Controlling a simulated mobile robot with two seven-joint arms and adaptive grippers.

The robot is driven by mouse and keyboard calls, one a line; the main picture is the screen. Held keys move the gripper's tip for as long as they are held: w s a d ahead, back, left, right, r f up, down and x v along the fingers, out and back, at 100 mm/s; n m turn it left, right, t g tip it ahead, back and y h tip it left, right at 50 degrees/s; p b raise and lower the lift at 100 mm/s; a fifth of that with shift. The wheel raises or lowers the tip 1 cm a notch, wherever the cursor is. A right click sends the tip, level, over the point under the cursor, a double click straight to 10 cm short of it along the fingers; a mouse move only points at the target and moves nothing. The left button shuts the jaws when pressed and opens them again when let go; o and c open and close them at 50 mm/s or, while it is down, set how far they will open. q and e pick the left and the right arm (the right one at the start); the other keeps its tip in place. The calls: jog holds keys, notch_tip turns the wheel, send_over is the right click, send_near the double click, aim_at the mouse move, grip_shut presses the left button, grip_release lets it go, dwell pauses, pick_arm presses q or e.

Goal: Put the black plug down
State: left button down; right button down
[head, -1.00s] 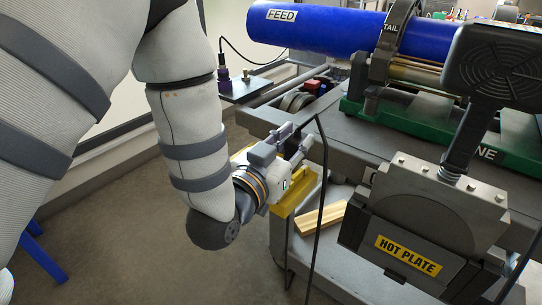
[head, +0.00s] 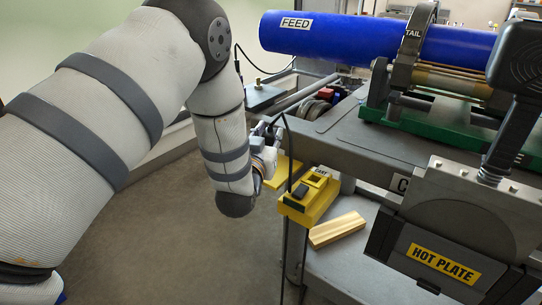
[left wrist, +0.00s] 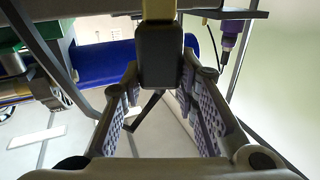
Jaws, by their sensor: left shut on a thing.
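The black plug (left wrist: 160,55) is a dark block between the two padded fingers in the left wrist view, with a yellow part beyond it. My left gripper (left wrist: 161,78) is shut on it. In the head view the left gripper (head: 272,135) is near the cart's left end, behind a yellow box (head: 312,197) with a dark inset and a square opening. The plug is mostly hidden there. A black cable (head: 287,150) arches up by the gripper and hangs down past the yellow box. My right gripper is not in view.
A wooden block (head: 337,229) lies on the lower shelf. The hot plate unit (head: 445,262) stands at the right. A blue pipe (head: 350,35) lies across the back in a clamp. A dark plate (head: 268,97) juts out behind the gripper. The floor at the lower left is clear.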

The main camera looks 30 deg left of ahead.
aim_at(268, 140)
pick_arm(q)
jog(key=shift+w+a+f, duration=0.3)
jog(key=shift+w+f, duration=0.05)
jog(key=shift+f, duration=0.25)
jog(key=shift+w+a+f, duration=0.3)
jog(key=shift+w+f, duration=0.05)
jog(key=shift+f, duration=0.25)
jog(key=shift+w+a+f+b, duration=0.15)
jog(key=shift+f+b, duration=0.15)
jog(key=shift+f, duration=0.6)
jog(key=shift+w+a+f+b, duration=0.15)
jog(key=shift+f+b, duration=0.1)
jog(key=shift+f, duration=0.65)
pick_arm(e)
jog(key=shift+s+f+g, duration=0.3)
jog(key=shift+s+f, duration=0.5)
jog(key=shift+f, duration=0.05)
pick_arm(q)
jog(key=shift+f, duration=0.15)
jog(key=c, duration=1.2)
grip_release()
jog(key=shift+c, duration=0.2)
